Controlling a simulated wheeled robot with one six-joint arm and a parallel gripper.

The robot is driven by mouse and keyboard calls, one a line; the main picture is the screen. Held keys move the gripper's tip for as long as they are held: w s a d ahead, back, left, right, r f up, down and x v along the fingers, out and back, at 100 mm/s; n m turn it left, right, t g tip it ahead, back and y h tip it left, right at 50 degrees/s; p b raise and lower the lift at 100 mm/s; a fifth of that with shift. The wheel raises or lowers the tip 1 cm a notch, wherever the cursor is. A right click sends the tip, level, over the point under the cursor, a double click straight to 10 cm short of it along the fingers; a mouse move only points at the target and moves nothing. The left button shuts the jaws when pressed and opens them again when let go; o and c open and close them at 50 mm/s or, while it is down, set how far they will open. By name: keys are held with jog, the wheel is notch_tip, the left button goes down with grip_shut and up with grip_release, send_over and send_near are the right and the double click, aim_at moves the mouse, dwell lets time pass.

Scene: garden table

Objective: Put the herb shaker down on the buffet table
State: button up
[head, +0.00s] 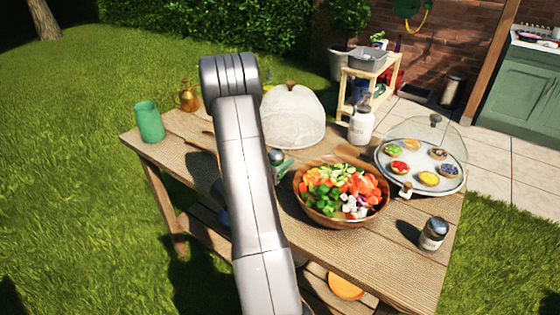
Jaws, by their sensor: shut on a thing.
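The wooden buffet table (335,258) stands on the grass in the middle of the head view. My arm reaches up from the bottom edge and bends over the table. My gripper is hidden behind the arm, so its jaws and anything in them cannot be seen. A small item with a silvery round top and a green part (279,158) shows just right of the arm. It is partly covered, and I cannot tell whether it is the herb shaker or whether it is held. A small jar with a dark lid and pale label (433,234) stands upright at the table's right front edge.
A wooden salad bowl (342,218) fills the middle of the table. A tart platter (452,185) with a clear cover, a white bottle (361,126) and a white mesh dome (292,118) stand behind. A green pitcher (149,122) is far left.

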jog(key=shift+s+f+b, duration=0.25)
jog(key=shift+f+b, duration=0.45)
jog(key=shift+b, duration=0.15)
jog(key=o, duration=1)
jog(key=shift+d+f, duration=0.1)
jog(key=shift+f, duration=0.05)
jog(key=shift+o, duration=0.2)
jog(key=shift+r+p, duration=0.5)
jog(key=shift+p, duration=0.1)
jog(key=shift+s+a, duration=0.1)
jog(key=shift+a, duration=0.3)
jog(key=v, duration=0.7)
jog(key=r+v, duration=0.1)
jog(key=v, duration=0.3)
